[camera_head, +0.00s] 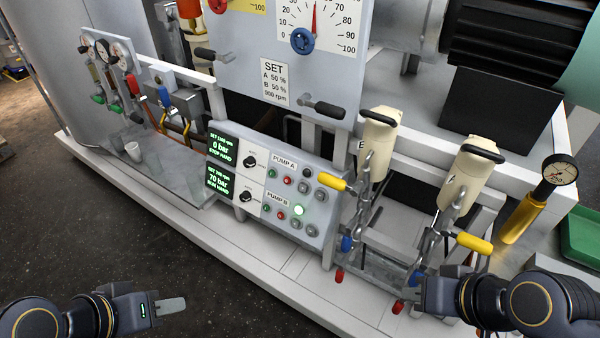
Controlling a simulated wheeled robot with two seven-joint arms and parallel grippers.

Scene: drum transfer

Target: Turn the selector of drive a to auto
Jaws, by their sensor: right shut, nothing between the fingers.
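The control panel (318,207) stands left of centre. Its upper row is labelled PUMP A and has a black selector knob (250,161). The upper green display (228,150) reads 0 bar, STOP HAND. The lower row, PUMP B, has a similar black knob (247,197), and its display (219,183) reads 70 bar, RUN HAND. The knobs' pointer angles are too small to tell surely. My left gripper (172,306) is low at the left, in front of the skid and apart from the panel; its finger gap is hidden. My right gripper (424,292) is shut and empty at lower right, close to the red-tipped valve parts.
Yellow-handled levers (474,243) and cream canisters (377,145) stand right of the panel. A pressure gauge (559,170) and green tray (581,232) are far right. The floor before the panel is clear.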

